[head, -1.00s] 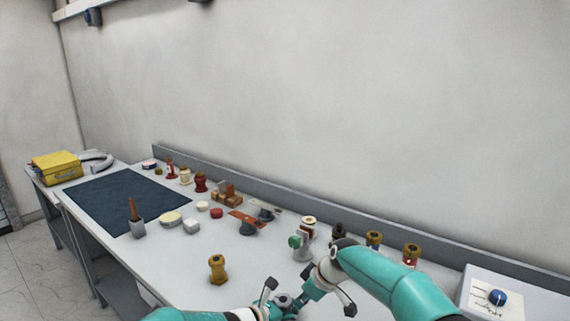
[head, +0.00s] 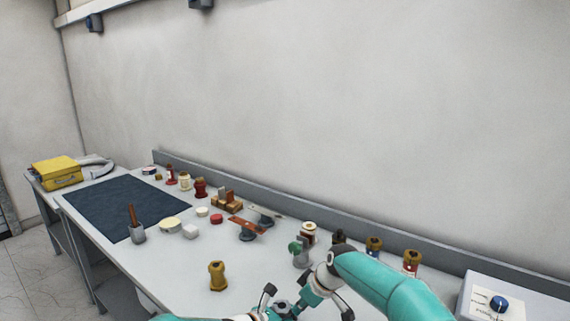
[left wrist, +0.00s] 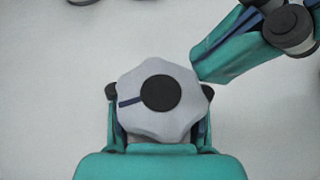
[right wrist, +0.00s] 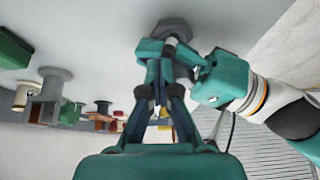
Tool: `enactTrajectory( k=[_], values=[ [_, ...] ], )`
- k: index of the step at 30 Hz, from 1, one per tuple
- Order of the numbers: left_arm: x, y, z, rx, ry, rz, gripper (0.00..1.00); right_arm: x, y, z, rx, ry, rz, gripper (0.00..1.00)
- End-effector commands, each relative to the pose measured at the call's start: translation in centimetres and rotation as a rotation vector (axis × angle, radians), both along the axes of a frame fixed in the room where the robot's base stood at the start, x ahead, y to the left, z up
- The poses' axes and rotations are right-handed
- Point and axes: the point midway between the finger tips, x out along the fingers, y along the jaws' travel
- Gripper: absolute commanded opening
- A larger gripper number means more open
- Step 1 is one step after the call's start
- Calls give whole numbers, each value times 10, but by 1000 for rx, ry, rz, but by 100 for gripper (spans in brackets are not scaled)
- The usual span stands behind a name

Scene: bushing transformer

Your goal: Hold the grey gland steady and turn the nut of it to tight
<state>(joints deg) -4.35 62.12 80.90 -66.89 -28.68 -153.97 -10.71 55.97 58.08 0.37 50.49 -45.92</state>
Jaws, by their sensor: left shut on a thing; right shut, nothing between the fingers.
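The grey gland (left wrist: 180,118) shows from above in the left wrist view, with a lobed rim, a dark round centre and a blue mark at its left. My left gripper (head: 279,304) is shut on it, its fingers mostly hidden below it. The gland (head: 285,302) is small and partly covered in the head view. My right gripper (left wrist: 198,78) is shut and empty. Its tips are close beside the gland's upper right rim; I cannot tell whether they touch. In the right wrist view the gland (right wrist: 173,27) is just beyond its fingers.
A yellow-brown bushing (head: 217,276) stands on the bench left of my grippers. A green-knobbed grey stand (head: 300,254) and several bushings are behind my right arm. A white box with a blue knob (head: 499,304) is at the right. The bench between is partly clear.

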Motion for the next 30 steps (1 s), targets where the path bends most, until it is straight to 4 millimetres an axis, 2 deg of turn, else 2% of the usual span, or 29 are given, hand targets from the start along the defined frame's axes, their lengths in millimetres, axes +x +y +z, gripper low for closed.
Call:
enactTrajectory(
  k=[1, 30],
  values=[
    [-3, -7, 1, -1, -4, -15, 0, -1, 5, 1, 7, -2, 2, 0],
    [-4, -8, 0, -1, -2, -18, 0, -23, 20, 0, 6, 4, 7, 0]
  ],
)
